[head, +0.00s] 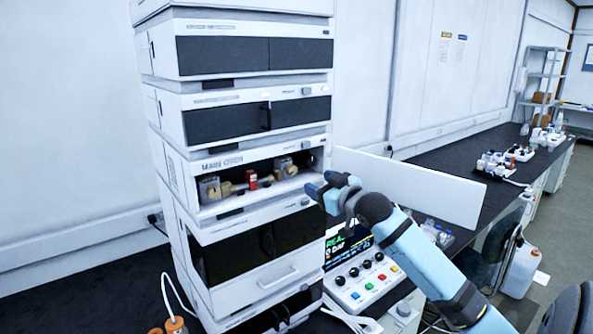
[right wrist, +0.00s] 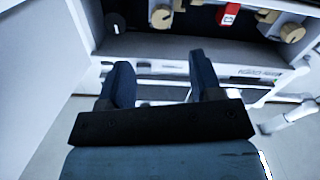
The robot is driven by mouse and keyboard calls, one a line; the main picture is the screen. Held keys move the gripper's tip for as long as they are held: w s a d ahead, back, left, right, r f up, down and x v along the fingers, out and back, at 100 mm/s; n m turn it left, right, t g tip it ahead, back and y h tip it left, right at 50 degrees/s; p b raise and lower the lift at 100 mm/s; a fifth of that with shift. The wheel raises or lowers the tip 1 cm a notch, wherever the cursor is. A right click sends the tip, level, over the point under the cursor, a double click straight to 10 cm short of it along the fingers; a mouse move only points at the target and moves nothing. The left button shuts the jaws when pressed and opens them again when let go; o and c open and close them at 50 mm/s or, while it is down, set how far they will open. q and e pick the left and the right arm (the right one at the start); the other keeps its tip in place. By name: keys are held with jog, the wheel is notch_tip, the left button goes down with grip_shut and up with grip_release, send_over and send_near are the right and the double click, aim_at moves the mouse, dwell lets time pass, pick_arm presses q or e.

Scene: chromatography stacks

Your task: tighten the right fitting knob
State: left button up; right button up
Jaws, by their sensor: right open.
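The open compartment of the white stack (head: 207,212) holds a red-marked part (head: 252,180) between two grey blocks with beige fittings. The right fitting knob (head: 291,171) is small and beige, at the compartment's right side. In the right wrist view, which appears turned over, a beige knob (right wrist: 161,17) near the top looks like the same one. My right gripper (head: 333,187) is open and empty, in front of the compartment's right edge, apart from the knob. Its two fingers (right wrist: 161,75) point toward the compartment. My left gripper is not in view.
A white door panel (head: 410,187) stands open right of the compartment, behind my right gripper. A control box with coloured buttons (head: 365,283) stands below my gripper. Bottles (head: 497,160) stand on the dark bench farther right. A dark knob (right wrist: 115,22) shows beside the beige one.

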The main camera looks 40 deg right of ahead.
aim_at(293, 170)
jog(key=w, duration=0.3)
jog(key=w+p, duration=0.1)
jog(key=w, duration=0.2)
jog(key=w+d+p, duration=0.1)
jog(key=w, duration=0.2)
jog(key=shift+w, duration=0.35)
jog(key=shift+c, duration=0.4)
jog(key=c, duration=0.9)
jog(key=shift+o, duration=0.2)
